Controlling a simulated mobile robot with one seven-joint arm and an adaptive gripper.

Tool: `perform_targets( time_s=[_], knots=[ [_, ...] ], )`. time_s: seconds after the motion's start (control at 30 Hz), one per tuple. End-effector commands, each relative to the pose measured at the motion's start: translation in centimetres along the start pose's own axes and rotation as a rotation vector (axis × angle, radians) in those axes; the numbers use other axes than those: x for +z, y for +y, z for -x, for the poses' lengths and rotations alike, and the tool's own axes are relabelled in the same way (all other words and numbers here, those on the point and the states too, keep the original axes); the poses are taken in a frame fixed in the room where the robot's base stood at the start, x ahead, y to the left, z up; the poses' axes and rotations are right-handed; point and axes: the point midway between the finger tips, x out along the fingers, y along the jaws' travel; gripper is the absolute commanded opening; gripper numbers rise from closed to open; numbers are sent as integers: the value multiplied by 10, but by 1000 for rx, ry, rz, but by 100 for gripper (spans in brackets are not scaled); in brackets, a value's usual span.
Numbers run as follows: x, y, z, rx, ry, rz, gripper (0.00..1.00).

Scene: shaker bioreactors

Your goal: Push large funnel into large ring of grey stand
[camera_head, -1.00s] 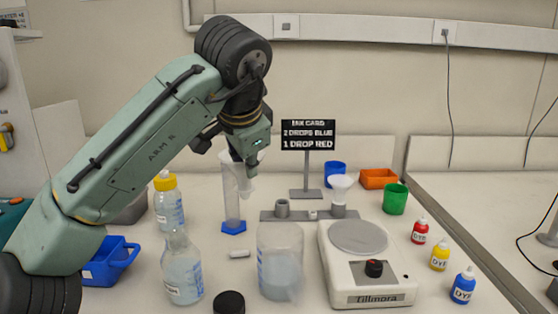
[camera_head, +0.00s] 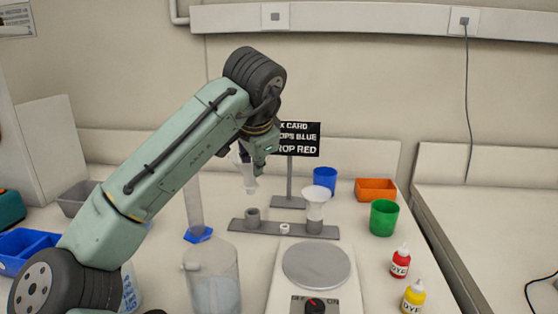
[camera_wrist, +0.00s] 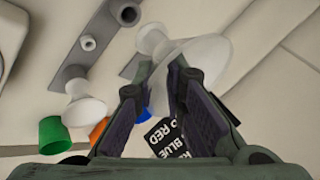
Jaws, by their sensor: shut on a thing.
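My gripper (camera_head: 246,157) is shut on a white funnel (camera_head: 249,180), which it holds in the air. In the wrist view the funnel (camera_wrist: 205,55) shows pale and large beyond the fingertips (camera_wrist: 168,70). The grey stand (camera_head: 268,228) is a low bar on the table. Its open left ring (camera_head: 252,215) appears almost directly below the held funnel, with a visible gap. Another white funnel (camera_head: 314,205) sits upright in the right ring (camera_head: 314,226). A small pale ring (camera_head: 285,229) is between them. In the wrist view the stand shows an open ring (camera_wrist: 87,42).
The sign (camera_head: 297,139) stands behind the stand. A clear cylinder with a blue base (camera_head: 198,234) is close on the left. A beaker (camera_head: 212,285) and a stirrer plate (camera_head: 316,267) are in front. Blue (camera_head: 324,180), green (camera_head: 383,217) and orange (camera_head: 375,190) containers are at right.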

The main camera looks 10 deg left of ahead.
Motion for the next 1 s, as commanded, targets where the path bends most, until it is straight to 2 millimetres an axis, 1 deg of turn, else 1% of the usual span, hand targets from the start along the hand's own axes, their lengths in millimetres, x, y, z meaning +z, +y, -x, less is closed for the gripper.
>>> perform_targets(
  time_s=[0.1,0.27,0.47,0.87,1.0],
  knots=[
    [7,-5,-3,-5,-10,13,0],
    [10,-5,-6,-6,-13,16,0],
    [12,1,-15,-6,-13,14,0],
    [22,17,-40,-7,-12,15,0],
    [20,15,-38,-6,-11,14,0]
  ],
)
